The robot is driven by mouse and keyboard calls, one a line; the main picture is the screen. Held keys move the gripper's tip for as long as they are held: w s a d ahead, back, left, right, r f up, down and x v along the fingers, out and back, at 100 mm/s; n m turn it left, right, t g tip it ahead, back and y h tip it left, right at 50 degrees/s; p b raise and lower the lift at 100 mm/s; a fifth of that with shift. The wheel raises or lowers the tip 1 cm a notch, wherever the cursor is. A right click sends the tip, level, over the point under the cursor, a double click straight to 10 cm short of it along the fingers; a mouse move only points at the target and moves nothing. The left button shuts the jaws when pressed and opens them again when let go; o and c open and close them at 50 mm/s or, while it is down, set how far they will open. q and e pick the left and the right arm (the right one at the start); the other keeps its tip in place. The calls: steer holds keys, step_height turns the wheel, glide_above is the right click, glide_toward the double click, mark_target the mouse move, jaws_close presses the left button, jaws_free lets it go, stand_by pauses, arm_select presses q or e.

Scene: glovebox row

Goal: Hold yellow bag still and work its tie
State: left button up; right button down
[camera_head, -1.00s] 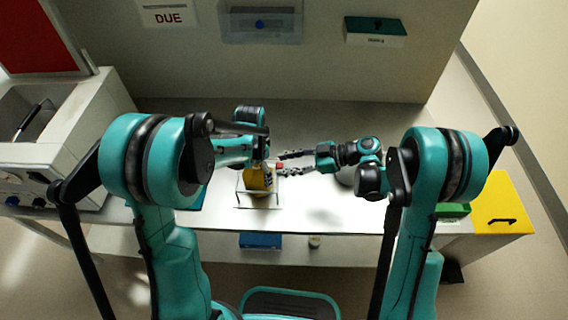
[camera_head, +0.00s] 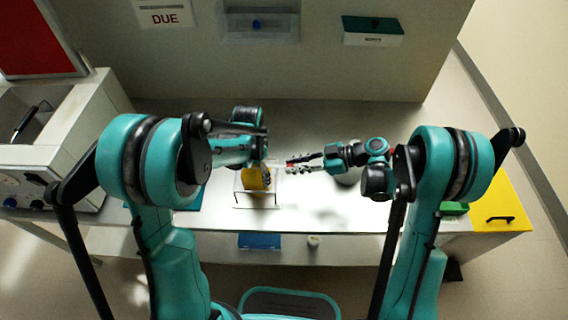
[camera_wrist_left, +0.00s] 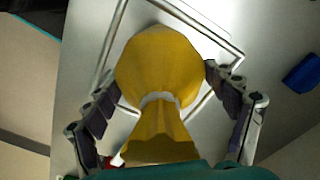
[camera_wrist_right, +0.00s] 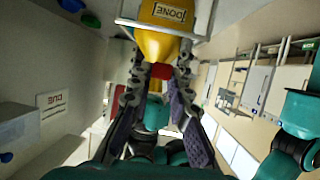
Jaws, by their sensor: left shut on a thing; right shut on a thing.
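The yellow bag (camera_head: 256,179) stands in a wire-edged holder (camera_wrist_left: 109,50) on the bench. In the left wrist view the bag (camera_wrist_left: 158,70) is round, with a pale tie (camera_wrist_left: 159,97) around its narrowed neck. My left gripper (camera_wrist_left: 162,84) is shut on the bag, a finger on each side. My right gripper (camera_head: 287,165) is to the right of the bag, shut on a small red piece (camera_wrist_right: 161,71). In the right wrist view this piece shows between the fingertips, in front of the bag (camera_wrist_right: 157,45). Whether it joins the tie cannot be told.
A box with a dark green lid (camera_head: 372,31) and a clear tray (camera_head: 258,24) are on the back panel. A white cabinet (camera_head: 60,130) stands at the left, a yellow box (camera_head: 500,205) at the right.

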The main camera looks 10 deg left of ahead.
steer(key=shift+d, duration=0.7)
steer(key=c, duration=1.4)
jaws_free()
steer(key=v, duration=1.2)
arm_select(q)
steer(key=o, duration=1.3)
steer(key=shift+r, duration=0.1)
